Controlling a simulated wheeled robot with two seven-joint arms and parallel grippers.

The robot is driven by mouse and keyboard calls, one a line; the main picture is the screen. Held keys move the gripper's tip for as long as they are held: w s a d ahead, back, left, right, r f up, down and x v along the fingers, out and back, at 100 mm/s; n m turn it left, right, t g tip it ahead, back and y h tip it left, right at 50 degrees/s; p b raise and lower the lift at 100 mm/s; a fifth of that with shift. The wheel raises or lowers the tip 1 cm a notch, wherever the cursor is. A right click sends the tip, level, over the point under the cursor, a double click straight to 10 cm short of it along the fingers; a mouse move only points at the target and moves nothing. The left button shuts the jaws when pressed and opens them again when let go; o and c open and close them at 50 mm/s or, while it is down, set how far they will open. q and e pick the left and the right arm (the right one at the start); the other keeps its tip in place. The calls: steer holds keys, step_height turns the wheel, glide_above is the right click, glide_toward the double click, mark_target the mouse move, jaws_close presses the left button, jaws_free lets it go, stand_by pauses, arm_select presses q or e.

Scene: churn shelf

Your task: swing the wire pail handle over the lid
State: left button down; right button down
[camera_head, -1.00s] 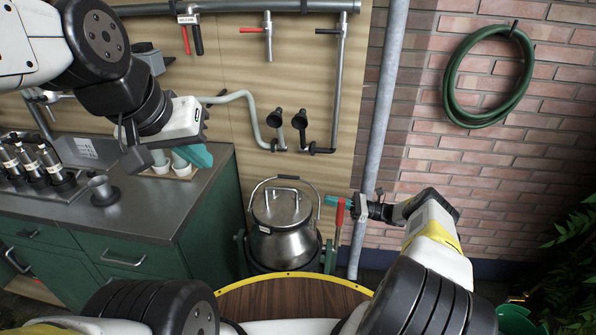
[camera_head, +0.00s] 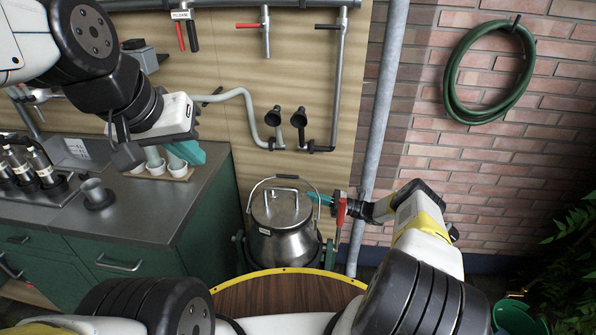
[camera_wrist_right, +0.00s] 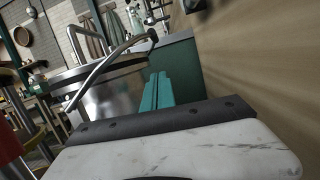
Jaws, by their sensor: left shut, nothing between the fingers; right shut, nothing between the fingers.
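A steel pail (camera_head: 285,245) stands on the floor with its lid (camera_head: 275,212) on. Its wire handle (camera_head: 259,184) stands up in an arch behind the lid, and the wire (camera_wrist_right: 104,66) crosses the right wrist view slantwise. My right gripper (camera_head: 314,198) is shut and empty, its teal fingertips at the right side of the handle. In the right wrist view the shut fingers (camera_wrist_right: 158,90) point at the pail, below the wire; I cannot tell if they touch it. My left gripper (camera_head: 190,152) is shut and empty above the counter, far from the pail.
A green cabinet with a steel counter (camera_head: 140,215) stands left of the pail. A red-handled part (camera_head: 341,208) is close beside my right gripper. A grey pipe (camera_head: 378,130) runs up the wall behind. A round wooden top with a yellow rim (camera_head: 285,298) is in front.

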steer(key=w+a+r, duration=0.1)
steer(key=a+r, duration=0.3)
steer(key=r, duration=0.1)
steer(key=shift+r, duration=0.15)
stand_by(0.4)
steer(key=s+r+n+g, duration=0.1)
steer(key=s+r+n, duration=0.1)
steer(key=n, duration=0.1)
steer(key=s+r+n+g, duration=0.1)
steer(key=r+n, duration=0.1)
steer(key=n, duration=0.1)
steer(key=s+a+r+n+g, duration=0.1)
steer(key=s+r+n, duration=0.1)
steer(key=n, duration=0.2)
steer(key=shift+s+r, duration=0.3)
steer(key=shift+r, duration=0.05)
steer(key=shift+s+a+r+n+g, duration=0.15)
steer(key=shift+s+r+n+g, duration=0.2)
steer(key=shift+s+n, duration=0.35)
steer(key=shift+s+a+r+n+g+h, duration=0.1)
steer(key=shift+s+n+g+h, duration=0.2)
steer(key=shift+n, duration=0.7)
steer(key=shift+s+a+r+n+g+h, duration=0.1)
steer(key=shift+s+n+g+h, duration=0.25)
steer(key=shift+n, duration=0.65)
